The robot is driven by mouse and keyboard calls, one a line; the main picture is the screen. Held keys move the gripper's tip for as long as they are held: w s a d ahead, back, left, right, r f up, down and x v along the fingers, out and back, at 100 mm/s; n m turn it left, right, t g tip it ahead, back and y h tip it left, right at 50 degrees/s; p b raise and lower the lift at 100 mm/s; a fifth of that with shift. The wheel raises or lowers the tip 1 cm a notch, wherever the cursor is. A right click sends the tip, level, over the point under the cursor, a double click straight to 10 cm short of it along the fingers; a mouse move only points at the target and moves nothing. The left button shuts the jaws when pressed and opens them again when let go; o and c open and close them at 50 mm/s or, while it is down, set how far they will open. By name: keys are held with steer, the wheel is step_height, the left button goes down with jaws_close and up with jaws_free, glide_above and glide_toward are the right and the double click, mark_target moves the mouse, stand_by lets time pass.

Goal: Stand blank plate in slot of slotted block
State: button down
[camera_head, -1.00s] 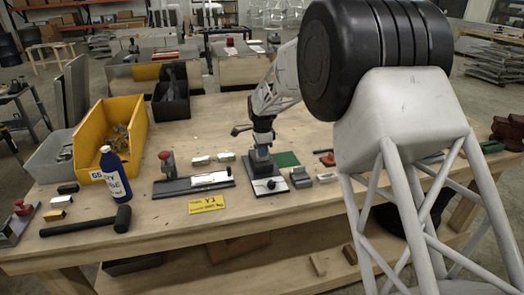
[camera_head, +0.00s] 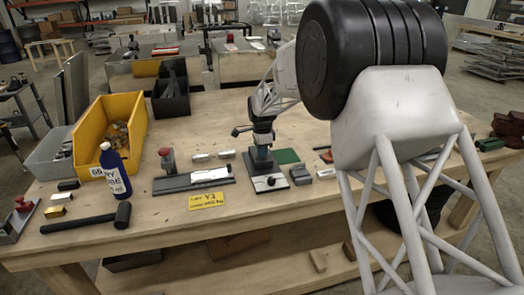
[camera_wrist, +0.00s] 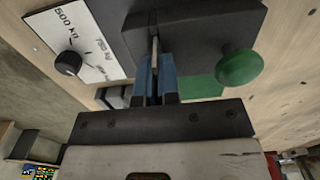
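My gripper (camera_wrist: 155,82) points down at the work table, and its two blue fingers are close together. A thin, pale edge, which looks like the blank plate (camera_wrist: 155,48), shows between and just beyond the fingertips in the wrist view. The dark slotted block (camera_wrist: 190,38) lies directly beyond the fingertips, with a green knob at its right. The plate's lower end meets or overlaps the block; I cannot tell how deep it sits. In the head view my gripper (camera_head: 262,145) is over the dark block (camera_head: 261,163), and the plate is not distinguishable there.
A white panel with a black knob (camera_head: 270,182) is in front of the block.

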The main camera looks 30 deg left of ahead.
steer(key=shift+f, duration=0.45)
steer(key=c, duration=1.3)
jaws_free()
steer(key=shift+f, duration=0.1)
steer(key=shift+o, duration=0.2)
steer(key=shift+r, duration=4)
